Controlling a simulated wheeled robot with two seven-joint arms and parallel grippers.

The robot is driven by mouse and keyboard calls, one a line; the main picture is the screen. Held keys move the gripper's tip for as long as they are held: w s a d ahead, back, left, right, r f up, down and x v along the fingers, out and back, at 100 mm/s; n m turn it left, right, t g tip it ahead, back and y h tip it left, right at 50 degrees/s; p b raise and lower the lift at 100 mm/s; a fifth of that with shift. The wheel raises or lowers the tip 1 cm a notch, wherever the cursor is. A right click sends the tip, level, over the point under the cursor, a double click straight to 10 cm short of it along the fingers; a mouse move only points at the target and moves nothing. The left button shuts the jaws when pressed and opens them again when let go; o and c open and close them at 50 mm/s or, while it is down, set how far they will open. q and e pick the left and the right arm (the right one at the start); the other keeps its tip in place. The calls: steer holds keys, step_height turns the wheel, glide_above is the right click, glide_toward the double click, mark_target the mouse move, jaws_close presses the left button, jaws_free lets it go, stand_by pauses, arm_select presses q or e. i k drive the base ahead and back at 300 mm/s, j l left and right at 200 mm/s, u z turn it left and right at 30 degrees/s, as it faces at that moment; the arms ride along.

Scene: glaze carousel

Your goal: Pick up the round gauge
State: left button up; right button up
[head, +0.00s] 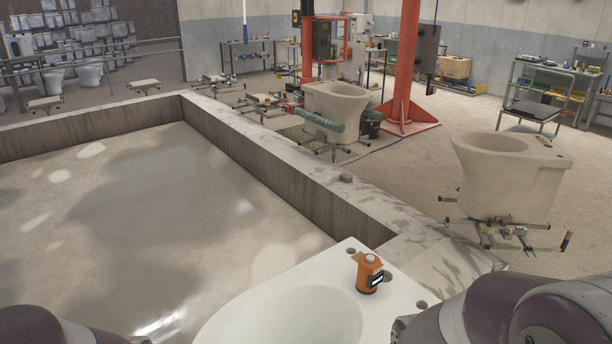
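An orange, roughly cylindrical device (369,273) with a small black-and-white display on its side stands upright on the flat rear part of a white toilet bowl (240,318), close in front of me. It is the only gauge-like thing I can make out; no separate round dial shows. Nothing is touching it from my side. Parts of my arms show at the bottom left and bottom right edges, with the right arm closer to the device. Neither gripper's fingers are in view.
A beige toilet bowl (505,175) sits on a metal carrier at the right. Another bowl (338,103) and a red column (403,70) stand farther back.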

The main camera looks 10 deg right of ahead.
mark_target(369, 274)
steer(key=l+u, duration=0.2)
steer(key=u, duration=0.2)
steer(key=i+l+u, duration=0.1)
steer(key=u, duration=0.25)
steer(key=l+u, duration=0.5)
steer(key=l, duration=0.4)
steer(key=k+l+u, duration=0.1)
steer(key=l, duration=0.4)
steer(key=k+l+u, duration=0.1)
steer(key=l, duration=0.35)
steer(key=k+l+u, duration=0.1)
steer(key=l, duration=0.4)
